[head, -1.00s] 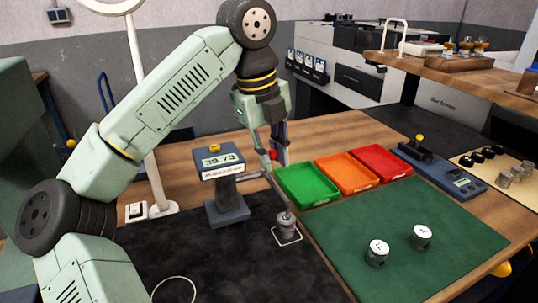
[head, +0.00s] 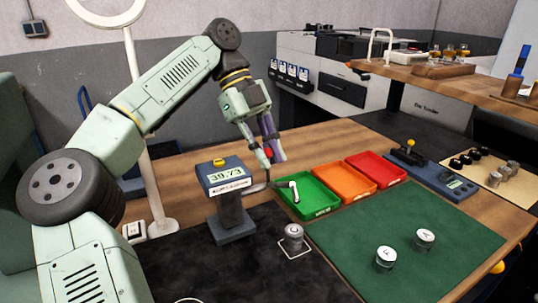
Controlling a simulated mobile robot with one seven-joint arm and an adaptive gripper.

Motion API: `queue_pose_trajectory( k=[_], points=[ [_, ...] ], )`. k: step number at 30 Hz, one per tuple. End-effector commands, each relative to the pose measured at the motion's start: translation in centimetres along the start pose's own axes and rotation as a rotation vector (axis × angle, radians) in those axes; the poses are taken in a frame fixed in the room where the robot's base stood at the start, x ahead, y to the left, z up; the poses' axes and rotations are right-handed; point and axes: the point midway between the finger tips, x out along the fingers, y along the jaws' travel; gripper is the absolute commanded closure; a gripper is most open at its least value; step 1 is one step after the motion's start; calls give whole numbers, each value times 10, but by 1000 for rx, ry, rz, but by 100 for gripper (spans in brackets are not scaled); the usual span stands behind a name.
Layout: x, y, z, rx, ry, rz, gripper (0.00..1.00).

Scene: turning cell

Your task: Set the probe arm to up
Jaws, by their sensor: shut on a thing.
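The gauge (head: 228,176) is a dark blue stand with a lit display and a yellow button on top. A grey cylindrical part (head: 293,236) stands upright in a white-outlined square on the black mat.
Green (head: 325,205), orange (head: 346,180) and red (head: 384,168) trays stand right of the gauge. Two metal cylinders (head: 385,258) (head: 425,238) stand on the green mat (head: 365,222).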

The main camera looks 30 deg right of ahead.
Motion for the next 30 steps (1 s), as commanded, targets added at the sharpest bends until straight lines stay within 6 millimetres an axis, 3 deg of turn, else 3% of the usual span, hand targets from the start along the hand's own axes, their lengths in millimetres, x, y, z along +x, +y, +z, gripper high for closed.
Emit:
queue_pose_trajectory(
  k=[15, 30],
  points=[
    [-6, -4, 10, -29, 149, 29, 100],
    [-6, -4, 12, -33, 181, 36, 100]
  ],
)
